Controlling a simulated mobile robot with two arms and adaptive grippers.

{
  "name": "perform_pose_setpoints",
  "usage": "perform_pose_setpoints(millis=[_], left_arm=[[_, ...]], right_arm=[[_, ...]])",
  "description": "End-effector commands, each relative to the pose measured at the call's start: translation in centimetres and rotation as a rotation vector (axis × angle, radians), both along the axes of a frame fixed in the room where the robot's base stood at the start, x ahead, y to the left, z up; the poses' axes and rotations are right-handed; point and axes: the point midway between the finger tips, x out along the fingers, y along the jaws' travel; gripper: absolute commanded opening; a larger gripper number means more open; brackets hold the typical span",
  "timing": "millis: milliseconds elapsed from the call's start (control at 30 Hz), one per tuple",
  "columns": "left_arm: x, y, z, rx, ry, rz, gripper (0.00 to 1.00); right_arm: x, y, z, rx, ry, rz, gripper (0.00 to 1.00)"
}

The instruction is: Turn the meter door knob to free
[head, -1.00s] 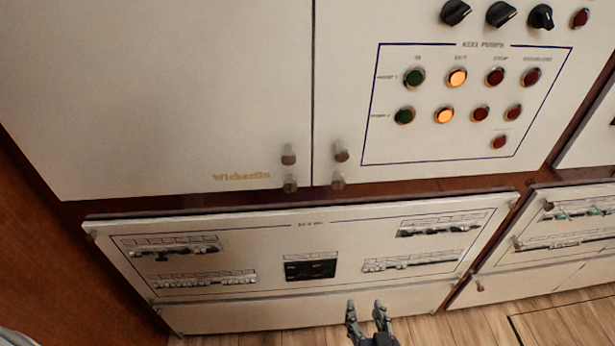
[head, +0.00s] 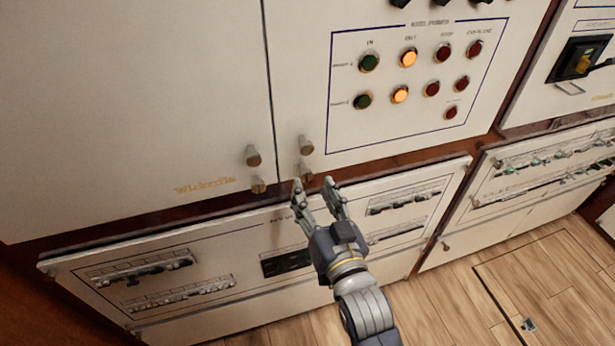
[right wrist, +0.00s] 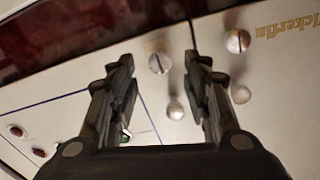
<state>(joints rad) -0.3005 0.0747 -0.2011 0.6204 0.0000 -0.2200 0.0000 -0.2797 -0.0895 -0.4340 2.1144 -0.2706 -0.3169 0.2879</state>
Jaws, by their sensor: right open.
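Round metal knobs sit in pairs on either side of the seam between two white doors. The right door has an upper knob (head: 305,145) and a lower knob (head: 305,172); the left door has an upper knob (head: 253,156) and a lower knob (head: 258,185). Which one is the meter door knob I cannot tell. My right gripper (head: 313,184) is open, its fingertips just below the right door's lower knob. In the right wrist view, that slotted knob (right wrist: 160,63) appears between the open fingertips (right wrist: 161,72); contact is not visible. My left gripper is out of view.
A button panel (head: 340,133) with lit orange buttons is on the right door. Below lies a breaker panel (head: 225,257) with switch rows, partly hidden by my right arm. Another breaker panel (head: 485,225) is to the right.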

Motion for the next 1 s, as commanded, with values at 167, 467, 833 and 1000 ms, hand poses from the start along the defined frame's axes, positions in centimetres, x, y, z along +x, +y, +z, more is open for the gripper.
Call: perform_pose_setpoints(millis=[167,467,833,1000], left_arm=[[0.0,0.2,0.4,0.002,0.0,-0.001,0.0],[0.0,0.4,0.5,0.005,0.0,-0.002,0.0],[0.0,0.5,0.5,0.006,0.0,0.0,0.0],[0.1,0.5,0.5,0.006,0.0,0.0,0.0]], right_arm=[[2.6,0.8,0.1,-0.001,0.0,0.0,0.44],[3.9,1.2,0.0,-0.001,0.001,-0.001,0.44],[3.9,1.2,0.0,-0.001,0.001,-0.001,0.04],[3.9,1.2,0.0,-0.001,0.0,-0.001,0.0]])
